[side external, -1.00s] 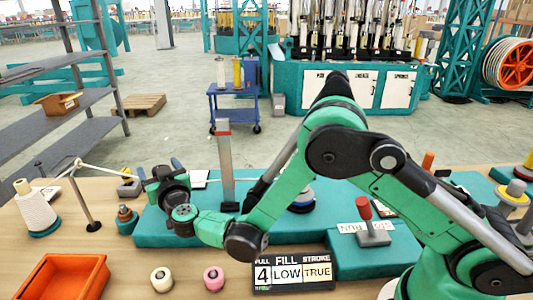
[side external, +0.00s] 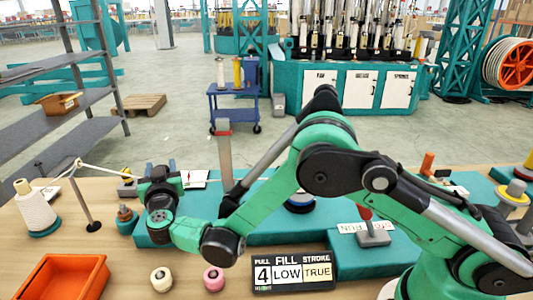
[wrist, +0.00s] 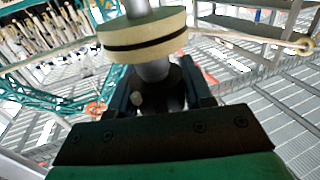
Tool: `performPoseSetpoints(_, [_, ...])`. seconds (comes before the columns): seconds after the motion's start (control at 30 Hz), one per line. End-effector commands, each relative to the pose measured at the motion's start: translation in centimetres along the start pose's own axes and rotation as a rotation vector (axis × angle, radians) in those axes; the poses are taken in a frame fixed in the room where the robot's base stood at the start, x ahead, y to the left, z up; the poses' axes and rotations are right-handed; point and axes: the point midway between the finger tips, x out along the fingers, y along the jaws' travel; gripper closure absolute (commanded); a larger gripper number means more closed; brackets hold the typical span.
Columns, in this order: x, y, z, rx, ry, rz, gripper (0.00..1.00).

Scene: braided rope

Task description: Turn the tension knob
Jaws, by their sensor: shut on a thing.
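My gripper (side external: 156,170) is at the left end of the teal bench unit, its fingers pointing away from the camera. In the wrist view, its two dark fingers (wrist: 170,88) are closed on a dark knob (wrist: 168,101) with a small pale mark at its left. A cream disc with a black band (wrist: 143,38) sits on a grey shaft just beyond the fingers. In the side view the gripper hides the knob. A pale cord (side external: 105,170) runs from a hooked guide post (side external: 85,205) toward the gripper.
A white yarn cone (side external: 36,212) and an orange bin (side external: 62,279) stand at left. A grey upright post (side external: 225,160) stands close right of the gripper.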

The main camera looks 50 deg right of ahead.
Motion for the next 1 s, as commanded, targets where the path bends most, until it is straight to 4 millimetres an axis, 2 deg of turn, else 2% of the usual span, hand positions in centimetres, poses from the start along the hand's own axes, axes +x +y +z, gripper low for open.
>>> performPoseSetpoints(0.33, [0.0, 0.0, 0.0, 0.0, 0.0, 0.027, 1.0])
performPoseSetpoints(0.37, [0.0, 0.0, 0.0, 0.0, 0.0, 0.027, 0.53])
performPoseSetpoints(0.47, [0.0, 0.0, 0.0, 0.0, 0.0, 0.027, 0.24])
performPoseSetpoints(0.77, [-0.1, 0.0, 0.0, 0.0, 0.0, 0.026, 0.24])
performPoseSetpoints(0.87, [-0.9, -0.1, 0.0, 0.0, 0.0, 0.024, 0.24])
performPoseSetpoints(1.0, [-3.1, -0.1, 0.0, 0.0, 0.0, 0.023, 0.24])
